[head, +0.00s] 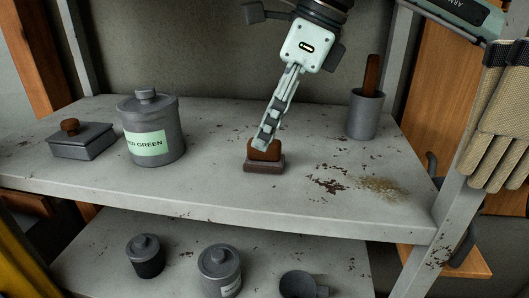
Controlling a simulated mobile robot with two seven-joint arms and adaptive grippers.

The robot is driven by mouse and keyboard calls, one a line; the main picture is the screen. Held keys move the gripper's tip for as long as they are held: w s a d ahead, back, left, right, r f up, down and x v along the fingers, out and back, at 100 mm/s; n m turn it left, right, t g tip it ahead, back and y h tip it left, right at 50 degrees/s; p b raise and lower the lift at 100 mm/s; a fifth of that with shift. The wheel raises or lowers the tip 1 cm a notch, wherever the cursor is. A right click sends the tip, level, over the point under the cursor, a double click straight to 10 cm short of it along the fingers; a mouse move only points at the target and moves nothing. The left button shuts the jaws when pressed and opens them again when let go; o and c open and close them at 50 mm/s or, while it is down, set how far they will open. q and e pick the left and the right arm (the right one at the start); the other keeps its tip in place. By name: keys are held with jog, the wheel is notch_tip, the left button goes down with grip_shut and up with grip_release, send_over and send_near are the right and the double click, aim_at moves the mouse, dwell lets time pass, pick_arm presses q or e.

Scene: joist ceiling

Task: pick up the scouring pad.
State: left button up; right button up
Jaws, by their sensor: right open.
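What looks like the scouring pad (263,167) is a small reddish-brown block with a rounded brown top, on the upper shelf near its middle. My right gripper (266,140) comes down from above, tilted, with its fingertips at the brown top. Its fingers overlap in this view, so the gap between them is hard to see. The gripper is open, and the fingers hide part of the block's top. I cannot tell whether they touch it. The block rests on the shelf. My left gripper is not in view.
On the upper shelf (200,196) stand a labelled grey jar (155,115), a lidded box (82,143) and a grey cup (365,118) with a brown handle in it. Gloves (497,130) hang at the right post. The lower shelf holds two jars and a dark pan.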

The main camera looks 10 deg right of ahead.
aim_at(264, 154)
jog(key=x, duration=0.5)
jog(key=shift+a, duration=0.1)
jog(key=c, duration=1.4)
jog(key=shift+o, duration=0.2)
jog(key=shift+r, duration=0.1)
